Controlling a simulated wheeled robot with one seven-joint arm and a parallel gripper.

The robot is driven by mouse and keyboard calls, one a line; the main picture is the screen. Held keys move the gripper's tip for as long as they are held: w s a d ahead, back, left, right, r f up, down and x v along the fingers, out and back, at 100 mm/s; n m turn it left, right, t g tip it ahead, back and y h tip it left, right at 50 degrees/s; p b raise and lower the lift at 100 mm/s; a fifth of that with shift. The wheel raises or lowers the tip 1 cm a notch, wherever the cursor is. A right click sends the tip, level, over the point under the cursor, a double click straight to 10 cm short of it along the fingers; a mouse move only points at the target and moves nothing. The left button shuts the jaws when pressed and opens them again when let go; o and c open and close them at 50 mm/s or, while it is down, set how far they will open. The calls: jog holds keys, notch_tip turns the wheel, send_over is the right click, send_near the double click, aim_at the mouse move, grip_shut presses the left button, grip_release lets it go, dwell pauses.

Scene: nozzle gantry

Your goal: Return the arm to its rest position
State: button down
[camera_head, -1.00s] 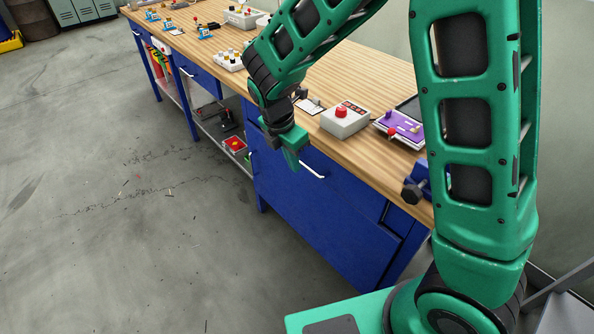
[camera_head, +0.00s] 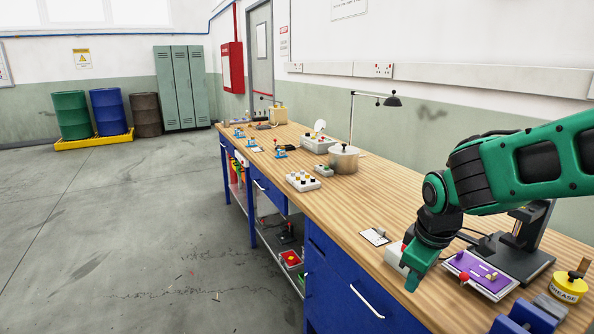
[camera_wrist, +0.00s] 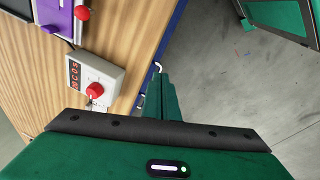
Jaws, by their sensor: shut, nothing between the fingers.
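My gripper (camera_head: 413,284) is at the end of the green arm, pointing down at the front edge of the workbench. In the head view it partly covers a grey box (camera_head: 393,257). In the wrist view my gripper (camera_wrist: 163,97) shows its fingers together, with nothing between them. The wrist view shows the grey box (camera_wrist: 108,76) with a red knob, on the bench to the left of the fingers, apart from them.
The wooden workbench (camera_head: 335,211) holds a purple panel (camera_head: 478,272), a pot (camera_head: 343,160), a white button box (camera_head: 303,181) and a yellow grease tin (camera_head: 568,288). A blue vise (camera_head: 525,318) is at the near right. The grey floor (camera_head: 140,230) left of the bench is clear.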

jog(key=s+d+m+g, duration=0.1)
jog(key=s+d+m, duration=0.6)
jog(key=s, duration=0.4)
jog(key=s+d+r+m+g, duration=0.1)
jog(key=s+d+m+g, duration=0.1)
jog(key=s+d+m, duration=0.6)
jog(key=s, duration=0.3)
jog(key=shift+s+d+r+y, duration=0.15)
jog(key=shift+s+d+y, duration=0.05)
jog(key=shift+d+y, duration=0.1)
jog(key=shift+w, duration=0.15)
jog(key=shift+w+f, duration=0.25)
jog(key=shift+w, duration=0.25)
jog(key=shift+s, duration=0.1)
